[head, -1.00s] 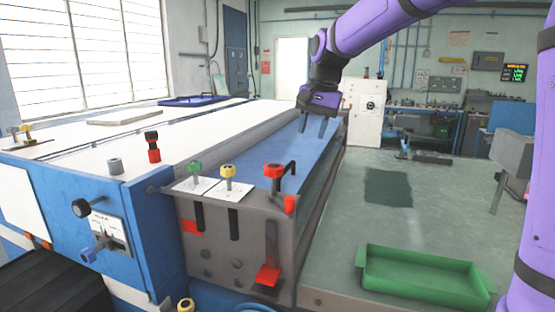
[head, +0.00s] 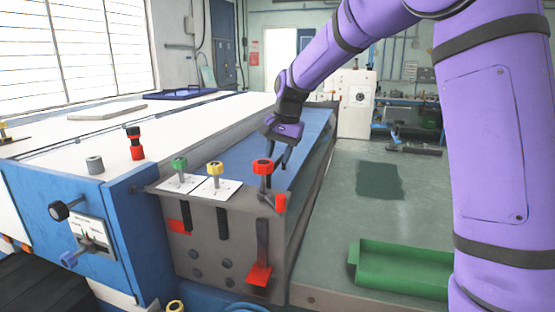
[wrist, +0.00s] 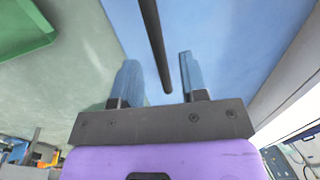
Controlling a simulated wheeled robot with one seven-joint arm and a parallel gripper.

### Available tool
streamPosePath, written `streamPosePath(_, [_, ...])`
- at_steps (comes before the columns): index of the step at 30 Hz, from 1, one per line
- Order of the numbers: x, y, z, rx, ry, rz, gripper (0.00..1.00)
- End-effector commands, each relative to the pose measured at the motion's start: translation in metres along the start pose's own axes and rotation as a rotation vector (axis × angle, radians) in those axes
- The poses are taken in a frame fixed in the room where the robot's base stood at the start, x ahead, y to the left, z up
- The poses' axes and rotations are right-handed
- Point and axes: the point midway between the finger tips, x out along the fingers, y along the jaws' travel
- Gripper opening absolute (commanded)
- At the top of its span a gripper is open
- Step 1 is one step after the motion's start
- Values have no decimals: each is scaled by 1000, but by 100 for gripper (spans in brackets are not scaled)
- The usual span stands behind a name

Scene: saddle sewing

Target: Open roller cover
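The blue flat panel, which looks like the roller cover (head: 305,128), lies closed along the right side of the machine. It also shows as a blue surface in the wrist view (wrist: 225,30). My gripper (head: 281,166) is low over the panel's near end, just behind the red knob (head: 263,167). In the wrist view my gripper (wrist: 158,75) has its two fingers apart. A dark rod (wrist: 154,40) shows between them, nearer the right finger, with no clear contact. Near the red knob, my gripper partly hides the black handle seen earlier.
A green knob (head: 180,165) and a yellow knob (head: 215,168) stand on white plates left of the red knob. A red lever (head: 258,273) is on the grey end plate. A green tray (head: 400,268) lies at the right. The floor beyond is mostly clear.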

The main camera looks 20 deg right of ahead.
Motion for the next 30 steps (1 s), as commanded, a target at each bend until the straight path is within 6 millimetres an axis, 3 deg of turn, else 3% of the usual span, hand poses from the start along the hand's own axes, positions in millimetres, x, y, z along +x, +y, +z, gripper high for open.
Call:
streamPosePath(6, [17,0,0,0,-1,1,40])
streamPosePath(15, [19,0,0,0,0,0,40])
streamPosePath(21, [18,0,0,0,0,0,0])
streamPosePath(30, [16,-3,1,-1,1,11,0])
